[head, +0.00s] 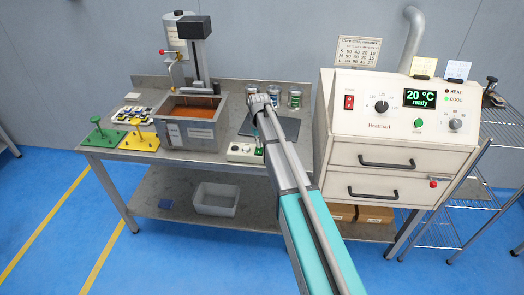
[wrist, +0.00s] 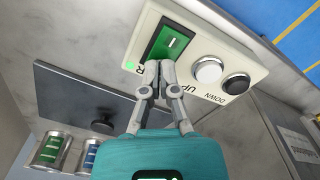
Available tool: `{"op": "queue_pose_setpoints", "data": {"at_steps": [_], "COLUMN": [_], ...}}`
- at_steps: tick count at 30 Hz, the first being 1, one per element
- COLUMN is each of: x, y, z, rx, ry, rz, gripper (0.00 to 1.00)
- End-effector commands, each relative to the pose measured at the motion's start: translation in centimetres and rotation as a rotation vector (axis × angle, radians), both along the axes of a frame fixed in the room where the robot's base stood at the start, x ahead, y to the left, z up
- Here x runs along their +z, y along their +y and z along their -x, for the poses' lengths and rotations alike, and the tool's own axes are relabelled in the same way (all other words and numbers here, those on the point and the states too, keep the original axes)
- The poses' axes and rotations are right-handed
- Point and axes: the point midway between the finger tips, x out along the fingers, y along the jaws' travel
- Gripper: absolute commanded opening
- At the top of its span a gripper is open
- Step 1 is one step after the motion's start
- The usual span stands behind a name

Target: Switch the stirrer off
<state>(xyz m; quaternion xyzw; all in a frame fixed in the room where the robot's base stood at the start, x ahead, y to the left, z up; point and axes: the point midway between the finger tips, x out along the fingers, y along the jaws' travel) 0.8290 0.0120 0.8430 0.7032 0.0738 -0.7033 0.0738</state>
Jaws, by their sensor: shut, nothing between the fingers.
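A white button and a black button marked "UP" and "DOWN" sit on the same panel. My gripper (wrist: 153,72) is shut and empty, its fingertips at the near end of the rocker switch. I cannot tell whether they touch it. My fingers hide part of the label. In the head view my arm hides the fingers.
A dark plate (head: 290,127) and several jars (head: 295,98) lie to the right. The cream oven (head: 385,140) stands right of my arm. Green and yellow stands are at left.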

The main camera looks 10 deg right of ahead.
Motion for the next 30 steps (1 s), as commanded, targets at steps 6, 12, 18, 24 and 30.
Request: {"op": "queue_pose_setpoints", "data": {"at_steps": [6, 12, 18, 24, 30], "x": [-0.29, -0.5, -0.71, -0.83, -0.34], "y": [-0.01, -0.02, -0.02, -0.02, -0.03], "z": [0.0, 0.0, 0.01, 0.02, 0.04], "rx": [0.0, 0.0, 0.0, 0.0, 0.0], "ry": [0.0, 0.0, 0.0, 0.0, 0.001], "rz": [0.0, 0.0, 0.0, 0.0, 0.0], "gripper": [0.0, 0.0, 0.0, 0.0, 0.0]}}
